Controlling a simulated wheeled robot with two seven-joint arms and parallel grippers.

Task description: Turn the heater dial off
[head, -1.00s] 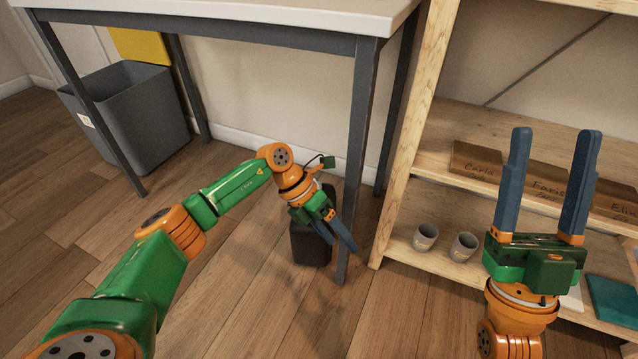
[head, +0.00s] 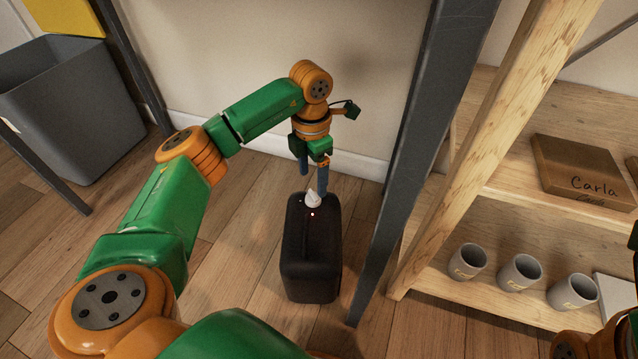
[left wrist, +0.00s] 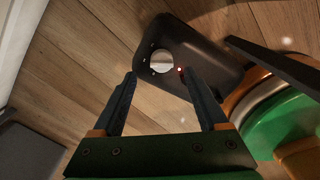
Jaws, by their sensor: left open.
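The heater (head: 312,262) is a dark upright box on the wood floor, by the table leg. Its pale dial (head: 312,200) sits on top, with a small red light beside it. My left gripper (head: 313,188) points down over the heater's top, with its fingertips close to the dial. In the left wrist view, the dial (left wrist: 160,62) appears between the open fingers of the left gripper (left wrist: 158,74), and the red light glows at its right. I cannot tell whether the fingers touch the dial. Only a sliver of my right gripper shows at the right edge; its fingers are hidden.
A dark table leg (head: 415,150) stands just right of the heater. A wooden shelf (head: 490,140) with grey cups (head: 519,272) and a box marked Carla (head: 580,175) is on the right. A grey bin (head: 75,110) stands at the left; floor between is clear.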

